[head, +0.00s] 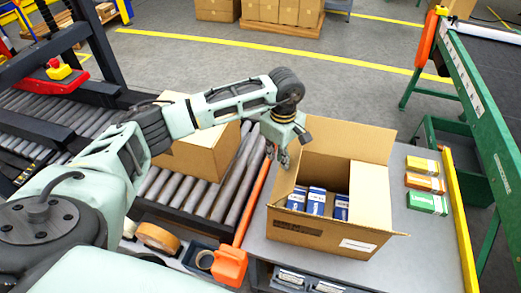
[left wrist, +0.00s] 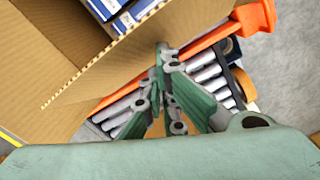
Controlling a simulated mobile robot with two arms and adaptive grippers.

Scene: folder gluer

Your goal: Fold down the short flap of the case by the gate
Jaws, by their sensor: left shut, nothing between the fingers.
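The open case (head: 320,234) stands on the grey table with several blue and white boxes (head: 316,201) inside. Its short flap by the gate (head: 284,184) stands up at the case's left side; it also shows in the left wrist view (left wrist: 125,72). The other flaps stick up or outward. The orange gate (head: 256,198) runs beside the case along the conveyor's end. My left gripper (head: 283,158) is shut and empty, pointing down at the gate-side flap's upper edge. Whether it touches the flap is unclear. My right gripper is out of view.
A closed carton (head: 198,158) sits on the roller conveyor left of the gate. Small green, orange and yellow boxes (head: 424,183) lie right of the case. A tape roll (head: 157,237) lies at the front left. A green frame (head: 490,125) borders the right.

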